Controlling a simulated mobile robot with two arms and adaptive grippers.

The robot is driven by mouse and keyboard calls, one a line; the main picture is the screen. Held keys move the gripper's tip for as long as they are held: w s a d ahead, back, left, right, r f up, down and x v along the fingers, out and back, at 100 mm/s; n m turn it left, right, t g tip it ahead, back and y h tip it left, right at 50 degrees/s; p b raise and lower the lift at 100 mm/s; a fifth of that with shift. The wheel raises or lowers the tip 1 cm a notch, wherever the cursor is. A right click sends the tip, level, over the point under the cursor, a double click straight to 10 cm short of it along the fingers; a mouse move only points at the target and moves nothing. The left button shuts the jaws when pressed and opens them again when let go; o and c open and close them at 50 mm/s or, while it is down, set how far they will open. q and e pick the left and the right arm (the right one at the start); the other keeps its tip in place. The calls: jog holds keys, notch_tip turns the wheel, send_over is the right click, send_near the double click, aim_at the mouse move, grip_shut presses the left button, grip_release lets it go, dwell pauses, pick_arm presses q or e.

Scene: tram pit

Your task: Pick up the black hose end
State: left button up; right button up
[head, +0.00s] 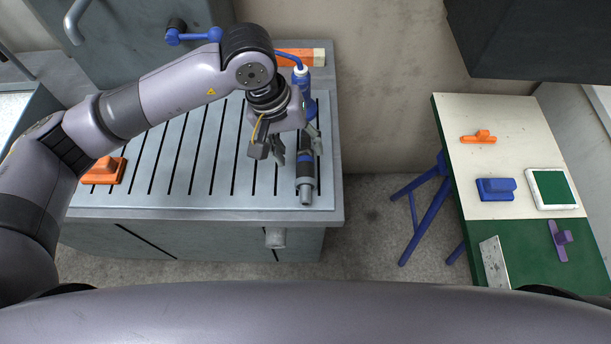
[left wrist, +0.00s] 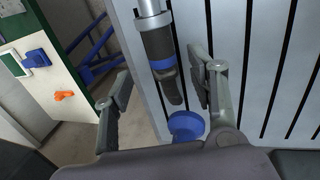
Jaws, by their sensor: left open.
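The black hose end (head: 305,172) lies near the right edge of the grey slatted bench top (head: 200,180), its pale metal tip toward me. In the left wrist view the dark hose end (left wrist: 157,45) has a blue band and a metal tip at the top of the picture. My left gripper (head: 290,149) is open and empty, just above and beside the hose end. In the left wrist view its fingers (left wrist: 162,78) stand on either side of the hose end, the right one closer. I cannot tell whether either touches it. My right gripper is not in view.
A blue fitting (head: 301,78) stands behind the hose end. An orange block (head: 104,170) lies on the bench at left, and an orange-and-wood piece (head: 300,57) at the back. A separate table (head: 500,150) at right holds several coloured tools. Floor shows between them.

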aim_at(304, 161)
pick_arm(q)
jog(key=shift+s+f, duration=0.1)
jog(key=shift+f, duration=0.1)
jog(key=p+x, duration=0.2)
jog(key=x, duration=0.1)
jog(key=shift+s+f, duration=0.1)
jog(key=shift+f, duration=0.2)
jog(key=shift+d+f+p, duration=0.15)
jog(key=shift+f+p, duration=0.15)
jog(key=shift+f, duration=0.3)
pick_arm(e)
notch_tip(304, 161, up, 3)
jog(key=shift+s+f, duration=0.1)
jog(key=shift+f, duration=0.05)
pick_arm(q)
jog(key=shift+c, duration=0.4)
grip_shut()
